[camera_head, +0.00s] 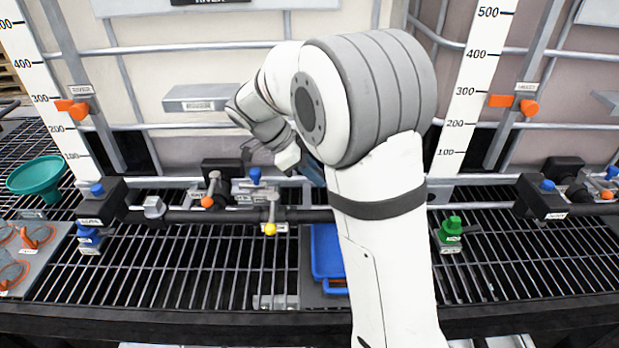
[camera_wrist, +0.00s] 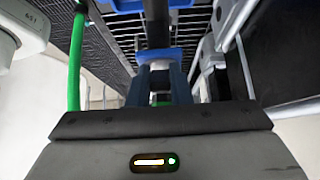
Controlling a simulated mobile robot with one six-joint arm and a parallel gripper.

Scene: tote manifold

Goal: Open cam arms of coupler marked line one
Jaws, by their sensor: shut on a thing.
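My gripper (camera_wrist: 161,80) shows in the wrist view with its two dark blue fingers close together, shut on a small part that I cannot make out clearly. A blue part (camera_wrist: 160,54) lies right at the fingertips, with a dark pipe (camera_wrist: 157,28) beyond it. In the head view my gripper (camera_head: 312,173) points down to the dark pipe (camera_head: 310,214), and my arm hides its tips. Black blocks with labels stand at the left (camera_head: 103,200) and right (camera_head: 542,198). The labels are too small to read, so I cannot tell which coupler is line one.
A blue tray (camera_head: 328,250) lies on the grating under the pipe. Valve handles with a yellow knob (camera_head: 270,229) and an orange knob (camera_head: 207,202) stand left of my gripper. A green fitting (camera_head: 450,229) stands to the right, a green funnel (camera_head: 37,178) far left.

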